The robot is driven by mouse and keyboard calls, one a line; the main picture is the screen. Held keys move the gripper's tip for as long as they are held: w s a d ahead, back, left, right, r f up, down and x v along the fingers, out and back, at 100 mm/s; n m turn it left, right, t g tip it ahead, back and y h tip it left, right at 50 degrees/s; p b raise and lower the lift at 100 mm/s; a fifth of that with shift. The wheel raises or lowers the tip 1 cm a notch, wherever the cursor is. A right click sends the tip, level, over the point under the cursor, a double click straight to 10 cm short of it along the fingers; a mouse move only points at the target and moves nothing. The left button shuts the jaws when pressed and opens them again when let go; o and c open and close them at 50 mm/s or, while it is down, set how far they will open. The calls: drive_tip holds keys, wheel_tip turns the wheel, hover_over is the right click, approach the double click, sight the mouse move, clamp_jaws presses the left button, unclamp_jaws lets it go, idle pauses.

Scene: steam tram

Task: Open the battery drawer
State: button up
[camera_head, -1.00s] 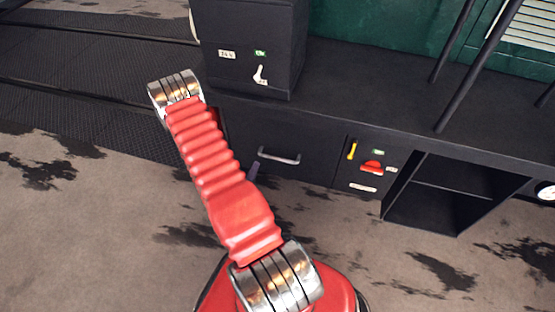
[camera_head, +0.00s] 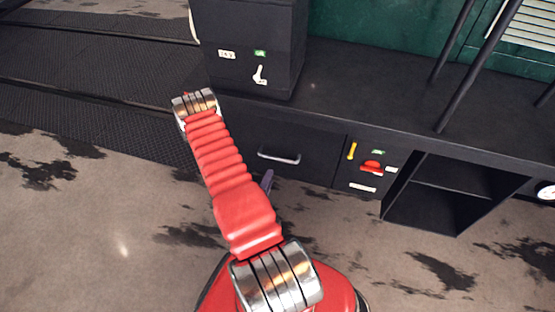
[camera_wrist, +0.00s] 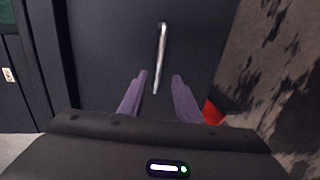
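The battery drawer (camera_head: 309,153) is a dark front panel under the black bench, with a silver bar handle (camera_head: 279,156). It appears closed, its front in line with the panel beside it. In the wrist view the handle (camera_wrist: 160,55) runs nearly upright on the dark drawer front (camera_wrist: 110,50). My gripper (camera_wrist: 160,82) has two purple fingers, spread apart and empty. The handle's lower end shows between the fingertips; whether it lies between them in depth I cannot tell. In the head view only one purple finger (camera_head: 267,181) shows, just below the handle; my red arm hides the rest.
Right of the drawer is a panel with a yellow lever (camera_head: 352,150) and a red switch (camera_head: 371,167). An open shelf (camera_head: 440,195) stands further right. A black box with a white lever (camera_head: 259,74) sits above. The floor in front is stained.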

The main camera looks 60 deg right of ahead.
sight(278, 160)
drive_tip(key=x, duration=1.2)
drive_tip(key=shift+d, duration=0.4)
drive_tip(key=shift+c, duration=0.5)
drive_tip(key=shift+f, duration=0.1)
clamp_jaws()
